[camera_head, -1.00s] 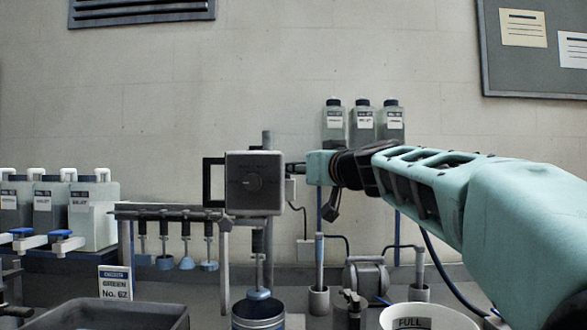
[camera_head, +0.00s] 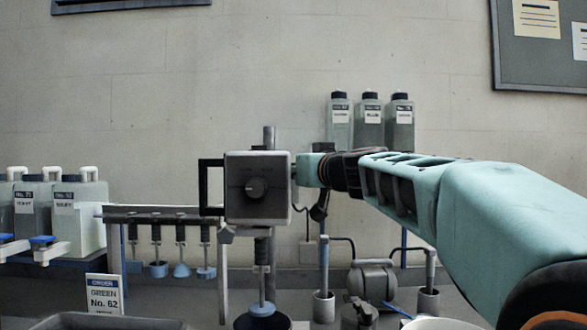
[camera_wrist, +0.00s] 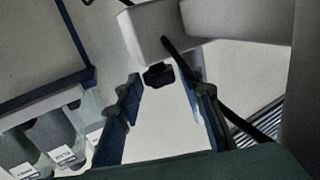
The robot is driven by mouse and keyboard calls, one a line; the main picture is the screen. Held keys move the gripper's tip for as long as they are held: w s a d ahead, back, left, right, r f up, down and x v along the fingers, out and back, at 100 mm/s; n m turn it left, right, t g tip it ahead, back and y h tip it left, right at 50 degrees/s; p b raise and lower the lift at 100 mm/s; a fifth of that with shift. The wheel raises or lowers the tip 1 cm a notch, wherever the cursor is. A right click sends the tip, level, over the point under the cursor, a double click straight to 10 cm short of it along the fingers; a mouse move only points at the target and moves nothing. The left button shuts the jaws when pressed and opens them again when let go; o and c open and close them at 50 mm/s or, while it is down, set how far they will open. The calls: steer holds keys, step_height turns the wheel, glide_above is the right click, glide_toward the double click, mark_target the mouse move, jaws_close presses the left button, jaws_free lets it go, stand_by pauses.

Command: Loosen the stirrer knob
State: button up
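In the wrist view, a small black knob (camera_wrist: 158,75) sits by the underside of a pale grey block (camera_wrist: 150,32). I cannot tell for certain that it is the stirrer knob. My gripper (camera_head: 304,170) is at the right side of the stirrer head, largely hidden by my wrist. In the wrist view, its two blue fingers (camera_wrist: 163,88) are spread, with the knob showing between them near their tips. No contact is visible.
Several bottles (camera_head: 370,125) stand behind my arm. An order card (camera_head: 104,294) stands in front. A cable hangs near the gripper.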

steer(key=shift+c, duration=0.5)
steer(key=c, duration=0.8)
